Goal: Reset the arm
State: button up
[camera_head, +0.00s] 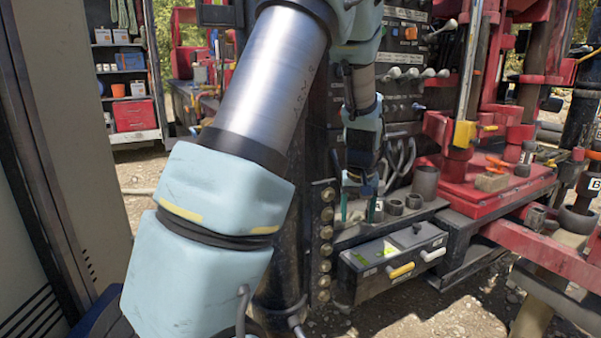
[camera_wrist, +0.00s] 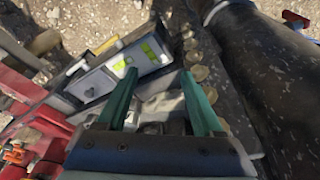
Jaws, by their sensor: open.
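My arm (camera_head: 225,185) crosses the left middle of the head view, in pale blue and bare metal. My gripper (camera_head: 360,212) hangs pointing down in front of the machine, over a small ledge above the drawer box. Its two green fingers (camera_wrist: 157,98) are spread apart in the wrist view, with nothing held between them. Below the fingers, grey shapes on the ledge show, partly hidden by the gripper body.
A drawer box (camera_head: 392,262) with yellow and white handles sits below my gripper. Metal cups (camera_head: 425,182) stand on the ledge to its right. A panel of levers (camera_head: 405,73) rises behind. Red machinery (camera_head: 490,185) fills the right. A grey cabinet wall (camera_head: 70,130) stands at left.

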jog(key=s+a+r, duration=0.1)
jog(key=s+a, duration=0.7)
jog(key=a, duration=0.2)
jog(key=s+a+r+g, duration=0.1)
jog(key=s+a+r, duration=0.1)
jog(key=s+a, duration=0.6)
jog(key=a+p, duration=0.1)
jog(key=a, duration=0.2)
jog(key=shift+s+n, duration=0.25)
jog(key=shift+n, duration=0.05)
